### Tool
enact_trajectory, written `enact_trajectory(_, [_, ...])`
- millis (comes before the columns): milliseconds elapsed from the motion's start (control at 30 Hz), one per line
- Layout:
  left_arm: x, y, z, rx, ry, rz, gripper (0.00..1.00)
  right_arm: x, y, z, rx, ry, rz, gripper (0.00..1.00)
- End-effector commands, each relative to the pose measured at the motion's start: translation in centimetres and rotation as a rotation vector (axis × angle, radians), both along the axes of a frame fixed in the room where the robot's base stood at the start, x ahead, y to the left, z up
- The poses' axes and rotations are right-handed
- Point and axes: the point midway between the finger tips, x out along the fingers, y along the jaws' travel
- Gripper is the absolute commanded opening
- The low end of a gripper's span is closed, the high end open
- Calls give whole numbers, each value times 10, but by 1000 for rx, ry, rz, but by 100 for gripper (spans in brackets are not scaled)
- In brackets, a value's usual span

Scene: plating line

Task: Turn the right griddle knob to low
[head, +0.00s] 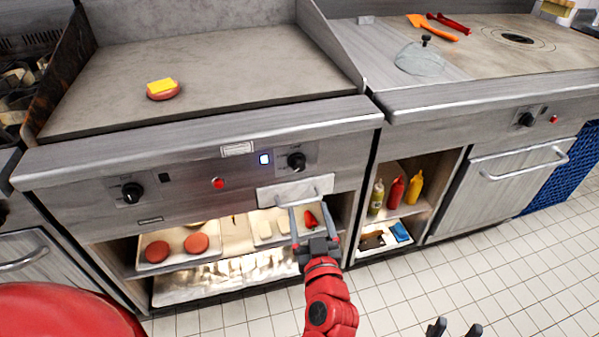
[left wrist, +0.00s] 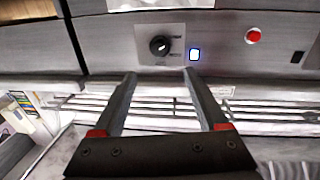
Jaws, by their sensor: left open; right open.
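The right griddle knob (head: 296,161) is a round black dial on the front panel, just right of a lit blue indicator (head: 264,159). In the left wrist view the knob (left wrist: 159,45) shows beyond the fingertips, with the blue indicator (left wrist: 194,54) at its right. My left gripper (head: 308,207) is open and empty, below the knob and apart from it, in front of the small handled drawer (head: 268,197). My right gripper (head: 455,328) is open at the bottom edge, far from the knob. The markings beside the knob are too small to read.
The left griddle knob (head: 132,192) and a red button (head: 218,183) share the panel. A patty with cheese (head: 162,88) lies on the griddle (head: 215,75). Shelves below hold trays with patties (head: 196,243). Sauce bottles (head: 396,191) stand right. The tiled floor (head: 500,260) is clear.

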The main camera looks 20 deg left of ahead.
Motion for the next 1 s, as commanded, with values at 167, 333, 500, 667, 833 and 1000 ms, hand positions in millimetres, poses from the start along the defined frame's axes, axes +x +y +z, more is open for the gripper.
enact_trajectory(167, [35, 20, 2, -1, 0, 8, 76, 0, 0, 5, 0, 0, 0, 50])
enact_trajectory(333, [71, 38, 2, 0, -1, 5, 76, 0, 0, 9, 0, 0, 0, 50])
enact_trajectory(500, [102, 53, 2, 2, -1, 1, 76, 0, 0, 12, 0, 0, 0, 50])
enact_trajectory(667, [119, 61, 0, 2, 1, 0, 76, 0, 0, 13, 0, 0, 0, 50])
enact_trajectory(833, [127, 64, 0, 2, 1, -3, 76, 0, 0, 13, 0, 0, 0, 50])
enact_trajectory(1000, [127, 64, 0, 1, 0, -4, 76, 0, 0, 13, 0, 0, 0, 50])
